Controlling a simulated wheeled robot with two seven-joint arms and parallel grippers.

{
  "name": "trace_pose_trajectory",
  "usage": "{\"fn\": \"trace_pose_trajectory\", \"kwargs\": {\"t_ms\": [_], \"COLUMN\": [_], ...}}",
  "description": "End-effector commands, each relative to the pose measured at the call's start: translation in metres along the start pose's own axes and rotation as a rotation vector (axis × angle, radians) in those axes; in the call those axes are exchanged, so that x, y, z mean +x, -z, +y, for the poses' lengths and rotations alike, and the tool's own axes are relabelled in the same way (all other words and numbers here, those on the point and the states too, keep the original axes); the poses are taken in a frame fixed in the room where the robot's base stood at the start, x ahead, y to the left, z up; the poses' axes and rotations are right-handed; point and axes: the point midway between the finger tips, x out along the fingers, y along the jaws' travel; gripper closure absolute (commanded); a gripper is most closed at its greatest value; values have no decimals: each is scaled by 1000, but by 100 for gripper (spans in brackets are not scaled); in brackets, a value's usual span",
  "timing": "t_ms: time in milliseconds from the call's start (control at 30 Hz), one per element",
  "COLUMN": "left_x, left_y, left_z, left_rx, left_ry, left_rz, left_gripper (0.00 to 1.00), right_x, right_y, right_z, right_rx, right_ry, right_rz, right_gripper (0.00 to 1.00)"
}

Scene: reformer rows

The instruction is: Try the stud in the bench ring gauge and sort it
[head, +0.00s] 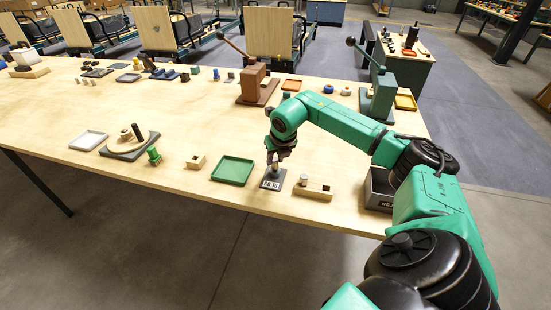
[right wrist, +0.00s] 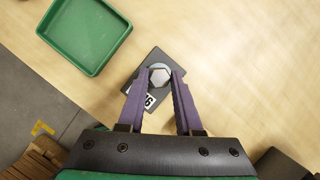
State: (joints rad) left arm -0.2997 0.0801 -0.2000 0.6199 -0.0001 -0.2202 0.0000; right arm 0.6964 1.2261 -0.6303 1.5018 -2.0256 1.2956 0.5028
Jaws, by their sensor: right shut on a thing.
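The stud (right wrist: 160,75) shows in the right wrist view as a pale metal hexagonal head between my purple fingertips. My right gripper (right wrist: 162,79) is shut on it. In the head view the right gripper (head: 277,157) points down over the bench ring gauge (head: 271,184), a dark grey block with a white label that seems to read GO 16. The gauge also shows in the right wrist view (right wrist: 149,61), directly below the stud. The stud's shank and the gauge bore are hidden, so I cannot tell whether the stud is inside it. My left gripper is out of view.
An empty green tray (head: 233,170) lies left of the gauge. A wooden block with a small cylinder (head: 314,190) lies to its right. A grey bin (head: 379,188), its label partly hidden, stands near the right edge, close to my arm. Brown and green lever presses stand behind.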

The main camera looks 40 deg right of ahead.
Motion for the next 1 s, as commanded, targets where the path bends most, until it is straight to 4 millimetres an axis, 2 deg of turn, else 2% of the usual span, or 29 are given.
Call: {"fn": "trace_pose_trajectory", "kwargs": {"t_ms": [333, 1000], "left_x": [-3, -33], "left_y": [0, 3], "left_z": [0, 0], "left_rx": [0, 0], "left_ry": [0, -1], "left_rz": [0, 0], "left_gripper": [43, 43], "right_x": [-4, -43], "right_y": [-2, -18], "right_z": [0, 0], "right_rx": [0, 0], "right_ry": [0, 0], "right_rz": [-1, -1], "right_gripper": [100, 100]}}
